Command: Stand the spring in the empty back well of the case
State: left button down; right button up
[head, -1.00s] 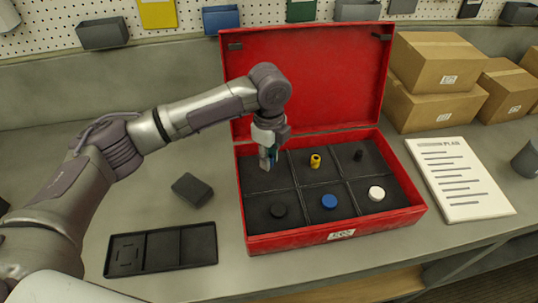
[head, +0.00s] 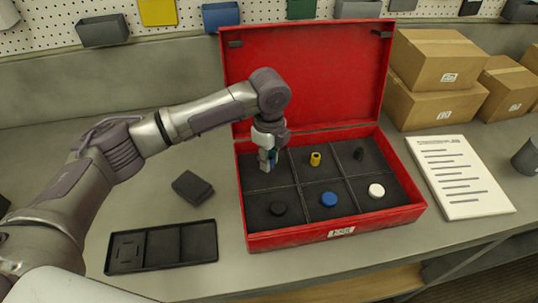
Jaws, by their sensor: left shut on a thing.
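The red case (head: 338,233) stands open on the bench with its lid up at the back. Dividers split it into several dark wells in two rows. My left gripper (head: 268,162) points down over the back left well (head: 254,183); no part stands in the visible floor of that well. The gripper is shut on the spring, which its fingers almost wholly hide. I cannot tell whether the spring touches the well floor. My right gripper is out of view.
The back row also holds a yellow part (head: 315,159) and a small black part (head: 358,153). In front are black (head: 278,208), blue (head: 329,199) and white (head: 376,190) discs. A black tray (head: 160,247) and dark block (head: 192,188) lie left, a plan sheet (head: 458,178) right.

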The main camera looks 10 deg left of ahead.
pick_arm(q)
jog(key=shift+f+p, duration=0.5)
jog(key=shift+f, duration=0.2)
dwell(1.4)
jog(key=c, duration=0.9)
grip_release()
jog(key=shift+r, duration=0.2)
notch_tip(320, 180, up, 12)
jog(key=shift+f, duration=0.15)
